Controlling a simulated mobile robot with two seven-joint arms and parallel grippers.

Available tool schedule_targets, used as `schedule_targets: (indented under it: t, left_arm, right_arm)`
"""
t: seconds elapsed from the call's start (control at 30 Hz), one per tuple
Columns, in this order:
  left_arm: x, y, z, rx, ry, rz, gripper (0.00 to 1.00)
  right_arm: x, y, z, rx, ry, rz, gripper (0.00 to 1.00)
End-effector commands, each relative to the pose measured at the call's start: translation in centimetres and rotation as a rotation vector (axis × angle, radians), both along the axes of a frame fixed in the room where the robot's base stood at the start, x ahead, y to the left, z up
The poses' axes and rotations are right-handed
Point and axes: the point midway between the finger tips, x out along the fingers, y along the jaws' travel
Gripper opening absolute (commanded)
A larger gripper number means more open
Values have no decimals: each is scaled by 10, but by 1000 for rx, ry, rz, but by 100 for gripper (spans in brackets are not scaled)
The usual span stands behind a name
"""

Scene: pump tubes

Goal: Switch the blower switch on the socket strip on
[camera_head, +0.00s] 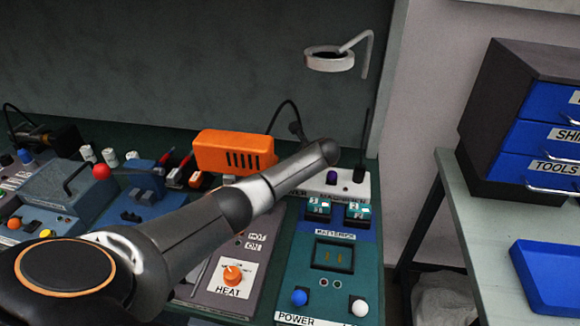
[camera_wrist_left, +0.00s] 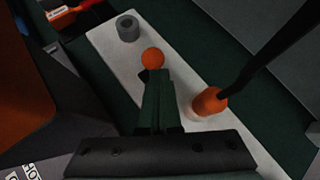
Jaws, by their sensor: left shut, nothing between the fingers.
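The white socket strip (camera_head: 345,192) lies at the back of the bench, partly hidden behind my left arm in the head view. It also shows as a pale bar in the left wrist view (camera_wrist_left: 108,50). It carries a grey round socket (camera_wrist_left: 127,28), an orange ball-shaped knob (camera_wrist_left: 152,58) and an orange plug (camera_wrist_left: 208,102) with a black cable. My left gripper (camera_wrist_left: 155,78) is shut and empty, its tips just below the orange knob in the wrist view. I cannot tell whether they touch, or which way the switch is set. My right gripper is out of view.
An orange box (camera_head: 233,150) stands left of my arm's end. A teal power unit (camera_head: 325,285) and a grey heat panel (camera_head: 225,290) lie in front of the strip. A lamp ring (camera_head: 328,60) hangs above. Blue drawers (camera_head: 530,120) stand at right.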

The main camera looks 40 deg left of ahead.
Motion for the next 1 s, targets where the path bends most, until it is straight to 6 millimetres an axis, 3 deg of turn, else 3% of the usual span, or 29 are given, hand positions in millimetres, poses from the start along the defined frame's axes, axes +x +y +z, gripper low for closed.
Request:
schedule_targets:
  t: [0.2, 1.0]
  left_arm:
    - [6, 6, 1, -60, 103, 4, 0]
    - [16, 11, 1, -53, 98, -1, 0]
  right_arm:
    - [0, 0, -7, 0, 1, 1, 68]
    - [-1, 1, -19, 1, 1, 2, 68]
